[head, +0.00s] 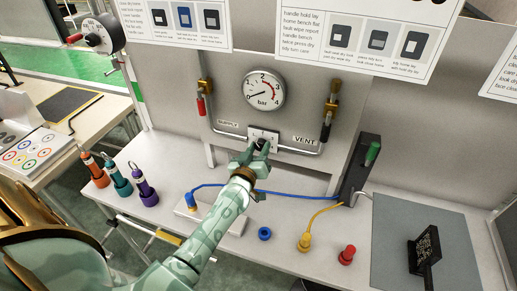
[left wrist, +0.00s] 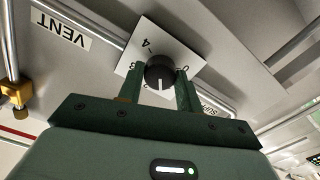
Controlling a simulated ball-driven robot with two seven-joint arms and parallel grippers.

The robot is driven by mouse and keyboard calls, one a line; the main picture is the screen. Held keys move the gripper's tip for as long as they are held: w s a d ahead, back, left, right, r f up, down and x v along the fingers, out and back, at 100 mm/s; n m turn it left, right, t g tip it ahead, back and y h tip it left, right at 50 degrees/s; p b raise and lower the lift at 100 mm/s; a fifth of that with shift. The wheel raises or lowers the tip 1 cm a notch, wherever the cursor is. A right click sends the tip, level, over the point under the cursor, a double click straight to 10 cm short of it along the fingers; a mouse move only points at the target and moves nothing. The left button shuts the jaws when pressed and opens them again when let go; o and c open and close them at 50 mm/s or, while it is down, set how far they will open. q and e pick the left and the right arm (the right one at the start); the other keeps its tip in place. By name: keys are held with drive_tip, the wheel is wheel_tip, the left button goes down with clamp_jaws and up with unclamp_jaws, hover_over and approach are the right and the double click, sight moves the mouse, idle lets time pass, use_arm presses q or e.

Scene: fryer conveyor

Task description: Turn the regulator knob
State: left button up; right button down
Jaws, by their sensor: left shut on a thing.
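The regulator knob (left wrist: 160,74) is a round black knob with a white pointer line, on a white numbered plate (left wrist: 150,43) in the left wrist view. In the head view the plate (head: 263,134) sits on the panel below the round gauge (head: 264,90), whose scale runs to 4 bar. My left gripper (head: 260,147) has a finger on each side of the knob and is shut on it; its fingers also show in the left wrist view (left wrist: 160,88). In the head view the gripper mostly hides the knob. My right gripper is not in view.
Valves with red (head: 201,106) and black (head: 326,130) handles flank the gauge. A VENT label (head: 304,140) is right of the plate. On the bench are a blue cable (head: 293,194), a yellow plug (head: 304,242), a red cap (head: 347,254) and a dark stand (head: 357,172).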

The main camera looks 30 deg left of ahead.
use_arm(q)
drive_tip(key=n+p, duration=0.1)
drive_tip(key=n, duration=0.7)
drive_tip(key=shift+n+p, duration=0.35)
drive_tip(key=shift+n, duration=0.05)
drive_tip(key=n, duration=0.4)
drive_tip(key=shift+f+n, duration=0.1)
drive_tip(key=shift+n, duration=1.9)
drive_tip(key=o, duration=1)
